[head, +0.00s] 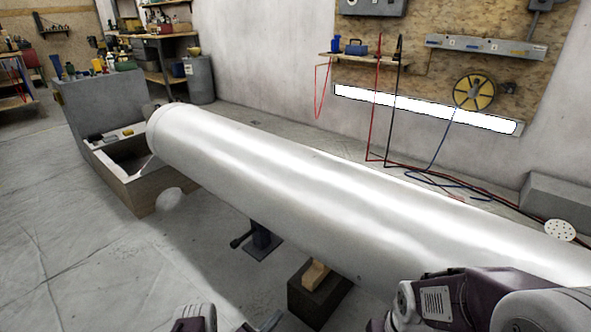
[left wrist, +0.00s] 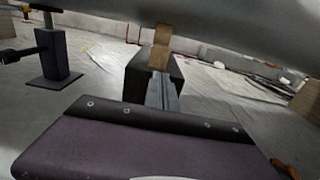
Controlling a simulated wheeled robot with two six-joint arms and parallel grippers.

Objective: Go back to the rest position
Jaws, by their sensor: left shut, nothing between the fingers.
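My left gripper (head: 270,321) shows at the bottom edge of the head view, below the large pale cylinder (head: 300,185). In the left wrist view its fingers (left wrist: 162,93) are shut together, with nothing between them. They point toward a dark block (left wrist: 150,75) with a small wooden piece (left wrist: 160,48) on top, under the cylinder. I cannot tell whether the fingertips touch the block. My right arm shows at the lower right of the head view, in front of the cylinder; its gripper is not in view.
The long cylinder spans the space ahead. A dark support stand (head: 262,242) and the dark block (head: 318,298) are beneath it. An open box (head: 150,190) stands by its far left end. Hoses (head: 440,180) trail by the wall. The sheeted floor (head: 70,255) at left is clear.

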